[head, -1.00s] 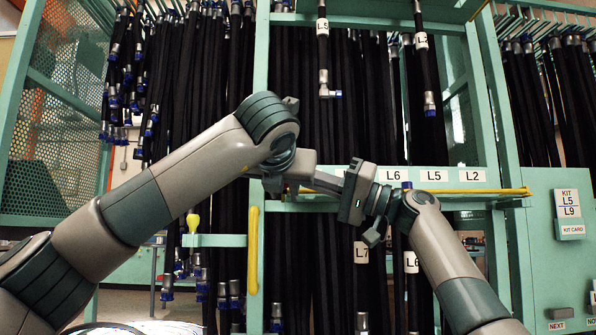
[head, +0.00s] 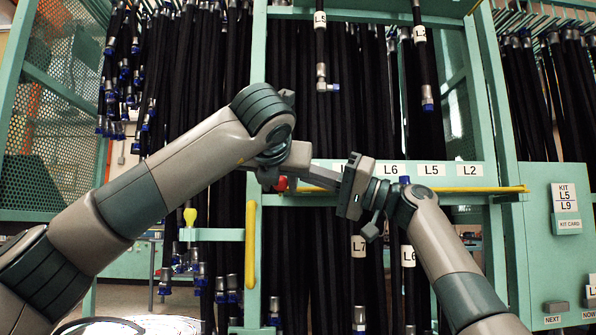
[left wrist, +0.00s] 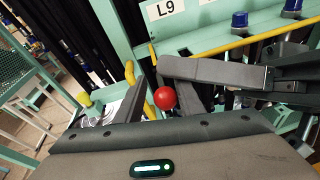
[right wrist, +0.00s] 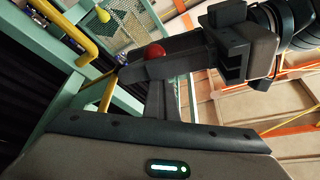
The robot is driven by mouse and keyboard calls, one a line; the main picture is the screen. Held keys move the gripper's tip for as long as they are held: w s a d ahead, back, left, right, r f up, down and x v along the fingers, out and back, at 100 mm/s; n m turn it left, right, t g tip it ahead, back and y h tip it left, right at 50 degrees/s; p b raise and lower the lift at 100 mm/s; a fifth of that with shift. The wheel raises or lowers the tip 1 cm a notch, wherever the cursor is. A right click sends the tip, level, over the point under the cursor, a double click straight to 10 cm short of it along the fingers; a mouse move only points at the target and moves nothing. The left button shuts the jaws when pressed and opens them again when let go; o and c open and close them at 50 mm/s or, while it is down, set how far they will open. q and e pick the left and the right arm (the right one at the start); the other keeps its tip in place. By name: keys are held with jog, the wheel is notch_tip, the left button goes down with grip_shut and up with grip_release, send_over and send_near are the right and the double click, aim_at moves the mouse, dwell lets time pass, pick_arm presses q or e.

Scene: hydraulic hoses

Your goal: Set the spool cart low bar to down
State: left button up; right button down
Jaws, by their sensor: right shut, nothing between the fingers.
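A red knob (head: 281,184) shows at the left end of the frame below the label row, beside my left gripper (head: 277,176). In the left wrist view, the red knob (left wrist: 165,98) lies between the spread dark fingers of my left gripper (left wrist: 163,92); contact is unclear. My right gripper (head: 308,172) points left towards the knob, its fingers together and empty. The right wrist view shows the red knob (right wrist: 155,50) partly behind a dark finger. A horizontal yellow bar (head: 440,190) runs under the labels. A vertical yellow bar (head: 251,245) stands lower left. I cannot tell which is the low bar.
Black hoses (head: 200,100) hang densely behind my arms. A yellow knob (head: 190,216) sits on a green bracket (head: 212,235) at lower left. A kit panel (head: 565,210) stands at the right. My two grippers are very close together.

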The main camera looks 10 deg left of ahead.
pick_arm(q)
jog(key=shift+s+d+r+h, duration=0.3)
jog(key=shift+s+d+r, duration=0.3)
jog(key=shift+s, duration=0.2)
jog(key=s, duration=0.6)
jog(key=shift+d+r, duration=0.15)
jog(key=shift+r, duration=0.3)
pick_arm(e)
jog(key=shift+a+f, duration=0.3)
jog(key=shift+f, duration=0.05)
jog(key=shift+d+r, duration=0.1)
jog(key=shift+r, duration=0.05)
